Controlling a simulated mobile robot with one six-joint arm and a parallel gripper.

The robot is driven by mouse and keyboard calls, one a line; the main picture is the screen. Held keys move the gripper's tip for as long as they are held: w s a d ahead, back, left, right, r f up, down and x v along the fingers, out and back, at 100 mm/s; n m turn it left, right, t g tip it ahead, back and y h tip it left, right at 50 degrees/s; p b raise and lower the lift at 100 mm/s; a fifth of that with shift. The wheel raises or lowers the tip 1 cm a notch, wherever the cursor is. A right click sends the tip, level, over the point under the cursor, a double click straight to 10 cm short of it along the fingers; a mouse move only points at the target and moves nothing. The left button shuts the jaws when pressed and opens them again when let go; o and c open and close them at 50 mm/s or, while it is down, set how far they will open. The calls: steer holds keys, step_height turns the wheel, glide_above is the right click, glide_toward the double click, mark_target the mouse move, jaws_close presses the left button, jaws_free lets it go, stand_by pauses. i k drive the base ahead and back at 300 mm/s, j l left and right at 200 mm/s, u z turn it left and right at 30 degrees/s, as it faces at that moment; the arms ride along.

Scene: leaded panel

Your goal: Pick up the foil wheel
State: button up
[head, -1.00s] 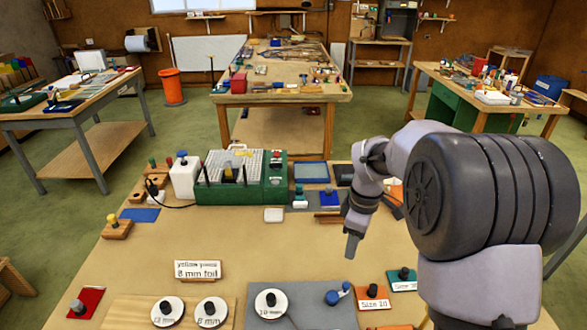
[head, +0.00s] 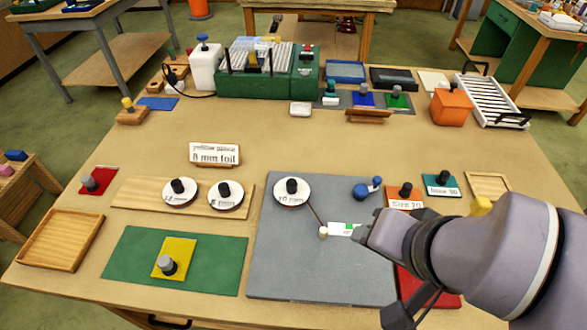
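Several white foil wheels with black knobs lie on the front bench. Two, a left wheel (head: 179,192) and a middle wheel (head: 226,195), sit on a wooden board; a third wheel (head: 291,191), which seems to read 10 mm, lies on the grey mat (head: 285,262). A sign (head: 215,154) behind them reads "yellow piece 8 mm foil". The yellow piece (head: 184,251) lies on a green mat with a grey knob on it. My gripper (head: 366,234) is over the grey mat's right side, right of all the wheels. Its fingers are too foreshortened to tell open from shut.
A thin dark strip runs from the third wheel to a small cream knob (head: 323,233) beside a white-green tag (head: 342,229). A blue knobbed tool (head: 362,190) and knobbed size cards are close behind my gripper. An empty wooden tray (head: 61,239) is at left.

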mark_target(290, 193)
steer(key=j+z, duration=0.35)
steer(key=k+j+z, duration=0.1)
steer(key=j+z, duration=0.45)
steer(key=z, duration=0.15)
steer(key=k, duration=0.05)
